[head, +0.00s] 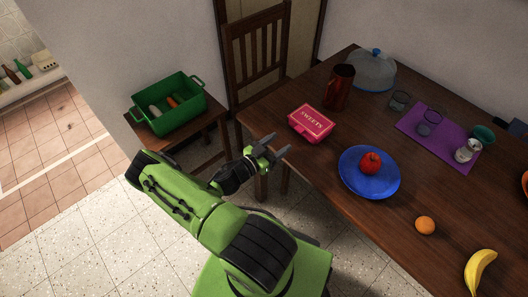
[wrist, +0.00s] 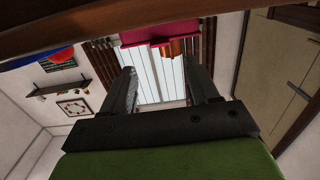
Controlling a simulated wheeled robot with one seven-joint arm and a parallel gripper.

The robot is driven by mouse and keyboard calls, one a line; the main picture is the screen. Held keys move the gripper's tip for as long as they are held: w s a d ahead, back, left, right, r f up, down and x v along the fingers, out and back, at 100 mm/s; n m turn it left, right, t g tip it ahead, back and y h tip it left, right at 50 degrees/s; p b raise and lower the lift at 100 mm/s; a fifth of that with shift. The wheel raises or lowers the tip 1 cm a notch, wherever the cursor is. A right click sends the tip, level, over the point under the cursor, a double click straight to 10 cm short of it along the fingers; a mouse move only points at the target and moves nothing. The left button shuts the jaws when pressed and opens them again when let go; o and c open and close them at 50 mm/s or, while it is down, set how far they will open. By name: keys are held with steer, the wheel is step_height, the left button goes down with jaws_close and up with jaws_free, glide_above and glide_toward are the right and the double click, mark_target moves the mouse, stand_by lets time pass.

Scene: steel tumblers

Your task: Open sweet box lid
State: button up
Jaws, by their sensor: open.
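The sweet box (head: 311,122) is pink-red with a "SWEETS" label on its lid. It sits near the left edge of the dark wooden table (head: 350,215) in the head view, and its lid is shut. My gripper (head: 276,146) is open and empty, left of and a little in front of the box, by the table edge and apart from the box. In the wrist view my gripper (wrist: 160,68) shows two spread fingers with nothing between them.
A brown jug (head: 340,87) stands just behind the box. A blue plate (head: 352,185) with a red apple (head: 371,162) lies to its front right. A green crate (head: 170,118) stands on a side table at left. A chair (head: 257,50) is behind.

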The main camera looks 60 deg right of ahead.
steer(key=v, duration=0.7)
steer(key=shift+a, duration=0.4)
steer(key=shift+w, duration=0.15)
steer(key=w+a+r+n+t+y+p, duration=0.1)
steer(key=w+a+r+n+t+y, duration=0.1)
steer(key=w+a+r+n+y, duration=0.3)
steer(key=w+a+r+t+y+p, duration=0.1)
steer(key=a+r+t+y, duration=0.15)
steer(key=a+r, duration=0.4)
steer(key=w+a+r+n+t+y+p, duration=0.1)
steer(key=w+a+r+n+y, duration=0.2)
steer(key=a+r+y, duration=0.25)
steer(key=s+a+r+n+t+y, duration=0.1)
steer(key=s+a+r+n+t, duration=0.2)
steer(key=a+r+n, duration=0.3)
steer(key=s+a+r+n+t+y, duration=0.2)
steer(key=s+a+r+n+t, duration=0.2)
steer(key=a+r+n, duration=0.3)
step_height(320, 180, up, 2)
steer(key=shift+s+r+n+p, duration=0.1)
steer(key=shift+s+n+p, duration=0.2)
steer(key=shift+n, duration=0.5)
steer(key=shift+w, duration=0.1)
